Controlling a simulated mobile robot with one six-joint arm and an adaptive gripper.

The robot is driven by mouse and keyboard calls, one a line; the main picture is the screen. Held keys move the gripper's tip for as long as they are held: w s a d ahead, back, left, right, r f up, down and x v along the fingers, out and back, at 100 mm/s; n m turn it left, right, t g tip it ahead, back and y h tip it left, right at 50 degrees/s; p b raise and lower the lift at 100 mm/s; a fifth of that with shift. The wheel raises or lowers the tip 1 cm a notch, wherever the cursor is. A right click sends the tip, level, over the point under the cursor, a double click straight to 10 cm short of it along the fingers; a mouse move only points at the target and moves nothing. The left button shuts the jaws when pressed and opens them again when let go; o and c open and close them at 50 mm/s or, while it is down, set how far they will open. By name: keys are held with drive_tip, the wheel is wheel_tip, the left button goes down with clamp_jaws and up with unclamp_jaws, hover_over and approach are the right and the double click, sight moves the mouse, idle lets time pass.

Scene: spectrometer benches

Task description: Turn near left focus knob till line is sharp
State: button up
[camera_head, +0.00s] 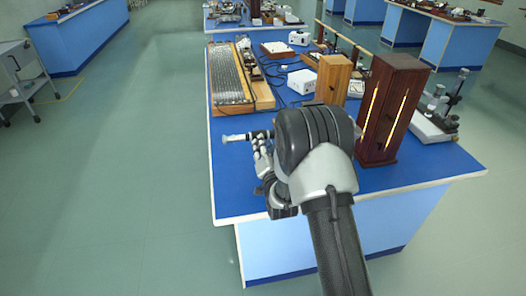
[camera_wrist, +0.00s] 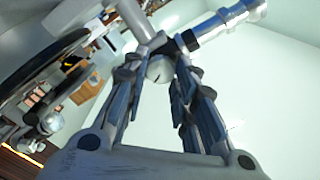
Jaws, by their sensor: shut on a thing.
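My gripper (camera_head: 262,150) is at the near left edge of the blue bench, by a silver tube (camera_head: 237,137) that points left. In the wrist view its fingers (camera_wrist: 165,62) close on a small pale round knob (camera_wrist: 160,68) with a dark mark, under the silver tube (camera_wrist: 230,20). My arm hides most of the instrument in the head view. The spectral line in the eyepiece is not visible, so its sharpness cannot be told.
A dark wooden case (camera_head: 400,85) with two glowing slits stands right of my arm. A lighter wooden box (camera_head: 334,80), a white box (camera_head: 302,81) and a ribbed wooden-framed panel (camera_head: 262,95) lie behind. The floor left of the bench (camera_head: 150,180) is free.

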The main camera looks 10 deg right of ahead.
drive_tip(key=m, duration=0.5)
drive_tip(key=shift+m, duration=0.3)
idle(0.4)
drive_tip(key=o, duration=1.1)
drive_tip(key=shift+c, duration=0.2)
drive_tip(key=s, duration=1.2)
